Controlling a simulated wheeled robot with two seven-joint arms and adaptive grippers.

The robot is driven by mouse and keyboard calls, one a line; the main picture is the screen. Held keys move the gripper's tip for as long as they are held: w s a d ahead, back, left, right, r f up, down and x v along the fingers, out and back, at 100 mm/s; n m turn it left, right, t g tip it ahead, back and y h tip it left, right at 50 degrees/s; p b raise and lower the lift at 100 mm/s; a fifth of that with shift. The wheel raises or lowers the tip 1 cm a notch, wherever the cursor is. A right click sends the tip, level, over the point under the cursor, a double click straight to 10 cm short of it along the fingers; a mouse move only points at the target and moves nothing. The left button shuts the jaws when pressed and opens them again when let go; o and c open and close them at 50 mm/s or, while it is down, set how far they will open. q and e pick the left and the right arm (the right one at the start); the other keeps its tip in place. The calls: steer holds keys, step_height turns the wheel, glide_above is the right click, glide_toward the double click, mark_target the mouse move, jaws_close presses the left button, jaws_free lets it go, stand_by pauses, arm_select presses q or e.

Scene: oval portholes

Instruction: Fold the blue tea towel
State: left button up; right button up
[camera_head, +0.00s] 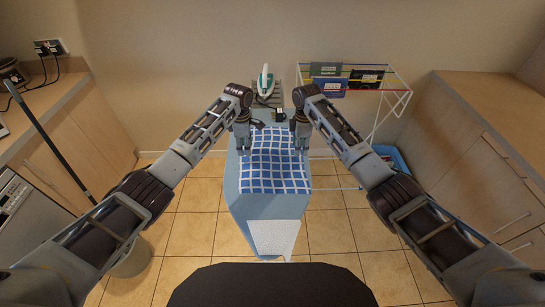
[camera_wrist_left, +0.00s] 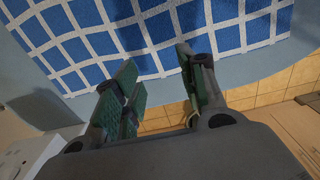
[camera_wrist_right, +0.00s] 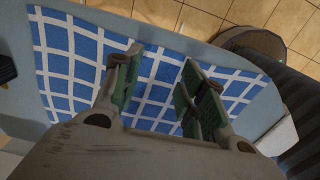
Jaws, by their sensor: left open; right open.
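The blue tea towel (camera_head: 273,172), with a white grid pattern, lies spread on the light blue ironing board (camera_head: 268,208). Its far half looks slightly rippled in the head view. My left gripper (camera_head: 244,152) is at the towel's left edge. In the left wrist view its green-padded fingers (camera_wrist_left: 158,82) are apart over the towel's edge (camera_wrist_left: 155,30), with nothing held. My right gripper (camera_head: 302,149) is at the towel's right edge. In the right wrist view its fingers (camera_wrist_right: 158,84) are apart over the towel (camera_wrist_right: 70,65). I cannot tell whether the fingertips touch the cloth.
An iron (camera_head: 265,82) stands on a rest beyond the board's far end. Wooden counters flank both sides. A bucket (camera_head: 130,263) stands at the lower left. A white patch (camera_head: 274,238) covers the board's near end.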

mark_target(246, 157)
arm_select(q)
steer(key=shift+f, duration=1.7)
arm_select(e)
steer(key=shift+f, duration=1.7)
arm_select(q)
steer(key=shift+f, duration=0.2)
arm_select(e)
steer(key=shift+f, duration=0.2)
arm_select(q)
steer(key=shift+c, duration=0.5)
arm_select(e)
steer(key=shift+c, duration=0.5)
arm_select(q)
steer(key=c, duration=0.5)
arm_select(e)
steer(key=c, duration=0.5)
arm_select(q)
steer(key=shift+s+f, duration=0.1)
jaws_close()
arm_select(e)
steer(key=shift+s+f, duration=0.1)
jaws_close()
arm_select(q)
steer(key=shift+r, duration=0.25)
arm_select(e)
steer(key=shift+r, duration=0.3)
